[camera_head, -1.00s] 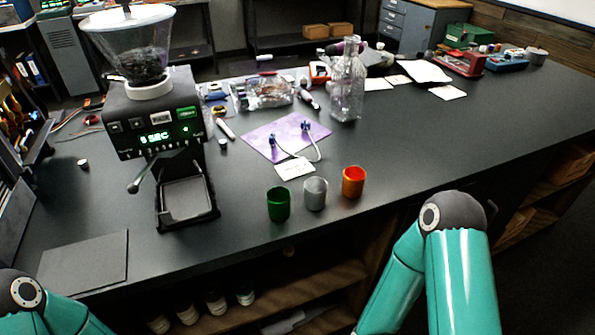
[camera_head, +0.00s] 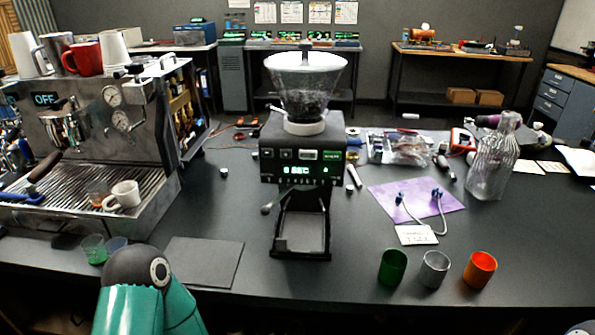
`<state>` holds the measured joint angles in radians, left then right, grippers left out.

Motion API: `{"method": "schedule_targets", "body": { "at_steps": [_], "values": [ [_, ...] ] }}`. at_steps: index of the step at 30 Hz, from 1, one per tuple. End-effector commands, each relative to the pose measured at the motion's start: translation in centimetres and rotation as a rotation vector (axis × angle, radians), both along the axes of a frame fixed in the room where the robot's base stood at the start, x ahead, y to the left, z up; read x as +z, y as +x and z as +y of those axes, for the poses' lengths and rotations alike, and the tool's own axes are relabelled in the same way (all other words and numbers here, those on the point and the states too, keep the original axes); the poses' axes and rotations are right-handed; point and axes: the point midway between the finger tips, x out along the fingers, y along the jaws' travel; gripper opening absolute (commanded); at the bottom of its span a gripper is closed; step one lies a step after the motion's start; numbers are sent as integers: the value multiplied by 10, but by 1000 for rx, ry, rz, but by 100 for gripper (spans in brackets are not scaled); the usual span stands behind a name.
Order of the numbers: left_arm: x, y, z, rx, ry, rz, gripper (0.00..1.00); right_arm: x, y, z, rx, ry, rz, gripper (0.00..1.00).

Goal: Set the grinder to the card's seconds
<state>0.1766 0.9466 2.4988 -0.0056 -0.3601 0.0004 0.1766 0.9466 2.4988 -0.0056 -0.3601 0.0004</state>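The grinder (camera_head: 284,145) stands upright on the dark workbench, in the middle of the head view. Its clear hopper (camera_head: 308,95) holds dark beans under a white lid. The green-lit display (camera_head: 298,170) shows a digit followed by what looks like "SEC"; the digit is not sharp enough to read surely. Buttons sit above the display, one lit green (camera_head: 332,155). A small white card (camera_head: 416,235) lies in front of the purple mat; its writing is too small to read. One of my teal arm links shows at the lower left. Neither gripper is in view.
An espresso machine (camera_head: 160,120) reading "OFF" stands left with cups on it. A dark flat mat (camera_head: 203,262) lies left of the grinder. Green (camera_head: 392,268), grey (camera_head: 434,270) and orange (camera_head: 479,271) cups stand front right.

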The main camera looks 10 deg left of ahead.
Motion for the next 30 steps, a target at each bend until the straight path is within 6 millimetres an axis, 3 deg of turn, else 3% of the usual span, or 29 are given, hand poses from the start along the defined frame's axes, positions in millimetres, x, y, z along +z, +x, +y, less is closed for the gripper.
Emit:
{"method": "schedule_targets", "body": {
  "at_steps": [9, 15, 17, 30],
  "values": [
    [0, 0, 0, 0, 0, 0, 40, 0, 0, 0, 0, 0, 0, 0],
    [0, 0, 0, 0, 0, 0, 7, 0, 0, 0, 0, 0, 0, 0],
    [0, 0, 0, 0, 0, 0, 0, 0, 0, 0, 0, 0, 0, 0],
    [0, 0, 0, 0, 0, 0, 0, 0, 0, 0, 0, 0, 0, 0]
  ]
}}
